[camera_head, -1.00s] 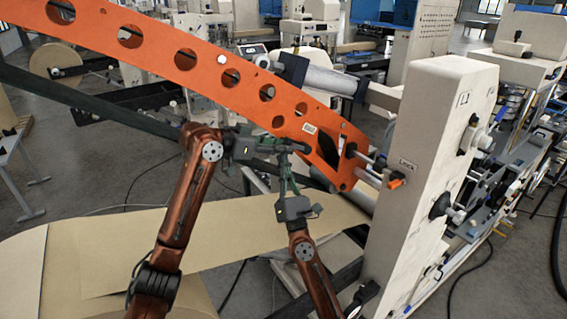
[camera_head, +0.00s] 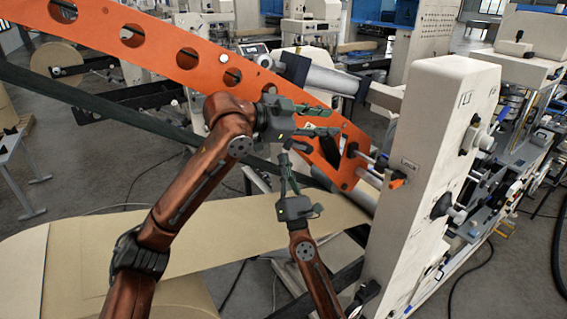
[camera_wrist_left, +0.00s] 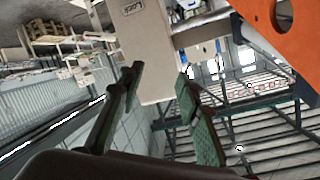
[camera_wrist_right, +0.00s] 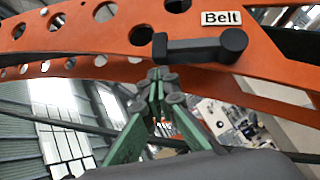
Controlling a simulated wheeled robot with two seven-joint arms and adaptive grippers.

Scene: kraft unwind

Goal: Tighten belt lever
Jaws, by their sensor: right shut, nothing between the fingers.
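The black belt lever (camera_wrist_right: 200,48) lies on the orange arm (camera_wrist_right: 100,30) below a white "Belt" label (camera_wrist_right: 221,18) in the right wrist view. My right gripper (camera_wrist_right: 158,78) is shut and empty. Its fingertips are just below the lever's left end; I cannot tell whether they touch it. In the head view this gripper (camera_head: 285,162) points up in front of the orange arm (camera_head: 185,55). My left gripper (camera_head: 328,120) is open and empty above and right of it, fingers pointing right.
A cream machine post (camera_head: 425,150) with a "Lock" label and an orange-tipped knob (camera_head: 397,183) stands to the right. The post (camera_wrist_left: 150,50) also shows ahead of the left fingers. A brown paper web (camera_head: 210,235) runs below both arms.

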